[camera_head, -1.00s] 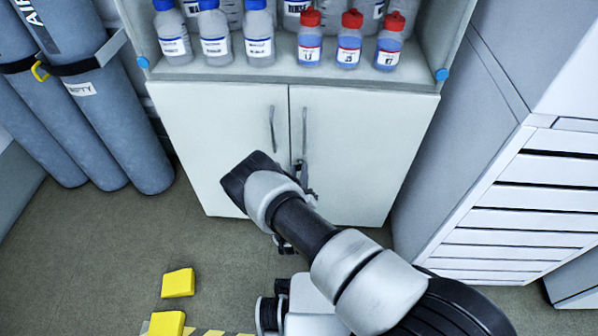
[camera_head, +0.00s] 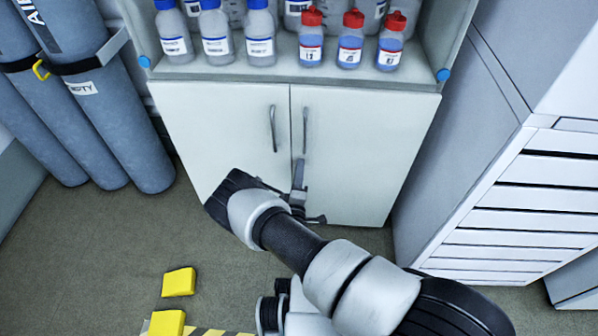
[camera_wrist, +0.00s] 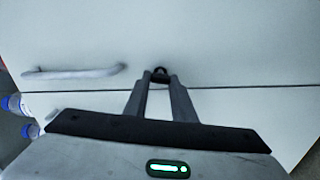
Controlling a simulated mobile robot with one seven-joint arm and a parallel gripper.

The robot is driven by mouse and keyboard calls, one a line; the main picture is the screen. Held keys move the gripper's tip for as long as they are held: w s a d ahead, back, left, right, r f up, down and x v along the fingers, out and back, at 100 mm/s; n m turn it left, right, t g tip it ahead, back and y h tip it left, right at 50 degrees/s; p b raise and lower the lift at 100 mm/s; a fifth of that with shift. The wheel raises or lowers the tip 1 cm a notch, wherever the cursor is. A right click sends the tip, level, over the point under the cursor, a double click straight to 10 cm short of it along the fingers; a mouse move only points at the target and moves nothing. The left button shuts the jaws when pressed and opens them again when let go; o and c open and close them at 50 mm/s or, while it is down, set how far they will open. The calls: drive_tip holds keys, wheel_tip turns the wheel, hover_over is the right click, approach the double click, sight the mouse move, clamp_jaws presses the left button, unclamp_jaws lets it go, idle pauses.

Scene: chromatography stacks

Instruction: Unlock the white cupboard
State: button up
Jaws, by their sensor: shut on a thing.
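The white cupboard (camera_head: 365,145) stands ahead with both lower doors shut, their handles side by side at the middle seam. My gripper (camera_head: 299,165) is in front of the doors, just below the handles. In the wrist view my gripper (camera_wrist: 160,84) has its two fingers converging on a small dark key (camera_wrist: 160,72) with a rounded end, close to the door seam. The fingers are shut on it. The lock is not clearly visible, and I cannot tell how far the key sits in it. One door handle (camera_wrist: 75,72) shows to the left in the wrist view.
Bottles with blue caps (camera_head: 215,35) and red caps (camera_head: 350,40) stand on the open shelf above the doors. Grey gas cylinders (camera_head: 90,100) stand at left, a drawer unit (camera_head: 510,220) at right. Yellow blocks (camera_head: 178,282) lie on the floor.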

drive_tip(key=shift+w+n, duration=0.1)
drive_tip(key=shift+n, duration=0.8)
drive_tip(key=o, duration=1.1)
drive_tip(key=shift+c, duration=0.2)
